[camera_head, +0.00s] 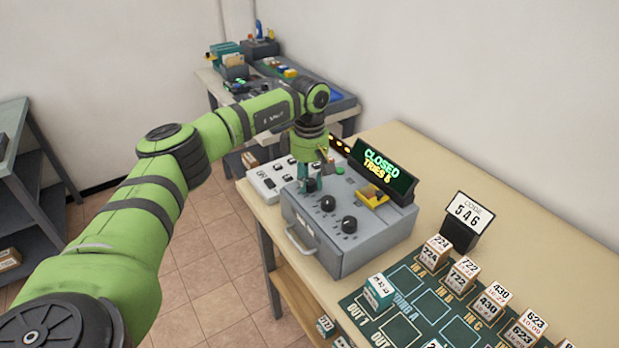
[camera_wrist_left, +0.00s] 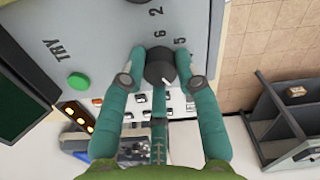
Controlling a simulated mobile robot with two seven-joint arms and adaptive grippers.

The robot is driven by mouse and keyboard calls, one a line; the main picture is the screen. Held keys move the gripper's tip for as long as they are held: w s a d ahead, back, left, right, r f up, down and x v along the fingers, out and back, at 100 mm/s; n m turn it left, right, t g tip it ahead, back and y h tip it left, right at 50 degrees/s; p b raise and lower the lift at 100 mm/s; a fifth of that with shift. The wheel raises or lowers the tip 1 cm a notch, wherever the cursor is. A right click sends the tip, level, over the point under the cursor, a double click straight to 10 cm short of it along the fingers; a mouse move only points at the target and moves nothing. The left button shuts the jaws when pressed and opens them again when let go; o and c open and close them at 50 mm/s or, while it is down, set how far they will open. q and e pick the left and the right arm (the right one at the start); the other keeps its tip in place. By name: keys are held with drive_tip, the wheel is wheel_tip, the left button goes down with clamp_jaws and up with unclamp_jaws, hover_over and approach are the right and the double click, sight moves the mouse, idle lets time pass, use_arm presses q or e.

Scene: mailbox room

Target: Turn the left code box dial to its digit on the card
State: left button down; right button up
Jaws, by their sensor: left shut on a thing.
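The grey code box (camera_head: 340,262) stands on the wooden bench. My left gripper (camera_head: 311,186) reaches down onto its left dial, which it hides in the head view. In the left wrist view the green fingers (camera_wrist_left: 158,76) are shut on the dark left dial (camera_wrist_left: 159,66), one on each side. A white mark shows on the dial; the digits 2, 6 and 5 are printed near it. The middle dial (camera_head: 328,203) and right dial (camera_head: 349,225) are free. The code card (camera_head: 467,215) reads 546. My right gripper is out of view.
A display (camera_head: 383,169) behind the box reads CLOSED, with a tries line under it. A green button (camera_wrist_left: 78,81) sits beside the word TRY. A white keyed panel (camera_head: 268,181) lies left of the box. Several numbered blocks stand on the green mat (camera_head: 408,319) at right.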

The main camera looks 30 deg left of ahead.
use_arm(q)
drive_tip(key=n, duration=0.4)
drive_tip(key=shift+n, duration=0.4)
drive_tip(key=n+p, duration=0.1)
drive_tip(key=n, duration=0.9)
drive_tip(key=shift+n, duration=0.4)
drive_tip(key=shift+f+n+p, duration=0.1)
drive_tip(key=shift+n+p, duration=0.45)
drive_tip(key=shift+n, duration=1.75)
drive_tip(key=c, duration=0.9)
unclamp_jaws()
drive_tip(key=shift+r, duration=0.2)
